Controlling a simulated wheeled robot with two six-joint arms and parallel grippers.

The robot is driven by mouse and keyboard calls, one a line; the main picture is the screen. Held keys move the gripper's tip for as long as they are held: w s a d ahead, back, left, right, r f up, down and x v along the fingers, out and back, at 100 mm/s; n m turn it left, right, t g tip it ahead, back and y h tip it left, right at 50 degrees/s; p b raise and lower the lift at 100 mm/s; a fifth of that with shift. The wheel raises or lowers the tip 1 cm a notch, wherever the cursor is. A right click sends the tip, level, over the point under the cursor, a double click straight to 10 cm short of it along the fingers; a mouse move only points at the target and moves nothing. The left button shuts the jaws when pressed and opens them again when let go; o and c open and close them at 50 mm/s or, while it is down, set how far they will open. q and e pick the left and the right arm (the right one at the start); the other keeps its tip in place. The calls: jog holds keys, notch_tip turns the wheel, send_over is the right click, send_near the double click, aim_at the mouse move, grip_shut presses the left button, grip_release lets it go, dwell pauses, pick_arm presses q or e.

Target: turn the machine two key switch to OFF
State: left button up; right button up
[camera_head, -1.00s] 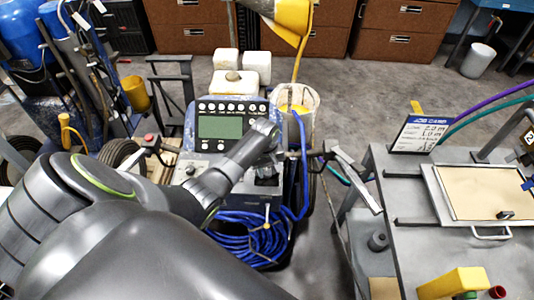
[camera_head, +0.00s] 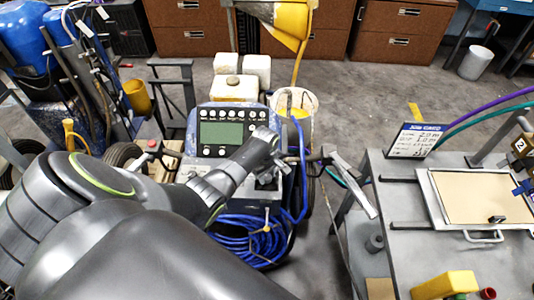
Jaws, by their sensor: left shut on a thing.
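The line striper's blue console (camera_head: 228,111) stands in the middle, with a grey-green screen (camera_head: 221,133) and a row of round buttons above it. My left arm comes in from the left and crosses the console's lower right part. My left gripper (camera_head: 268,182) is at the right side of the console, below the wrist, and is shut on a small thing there. The key switch is hidden behind my wrist and gripper, so its position cannot be read. My right gripper is not in view.
A coiled blue hose (camera_head: 245,239) hangs below the console. A white bucket (camera_head: 297,102) stands behind it. A grey bench (camera_head: 400,240) at the right holds a framed tan board (camera_head: 480,197), a sign (camera_head: 416,140) and a yellow block (camera_head: 444,285). Brown drawers line the back.

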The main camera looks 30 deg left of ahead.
aim_at(266, 178)
pick_arm(q)
jog(key=shift+w+r, duration=0.1)
jog(key=o, duration=1)
jog(key=shift+c, duration=0.2)
notch_tip(266, 178, up, 17)
jog(key=shift+s+a+r, duration=0.15)
jog(key=shift+s, duration=0.15)
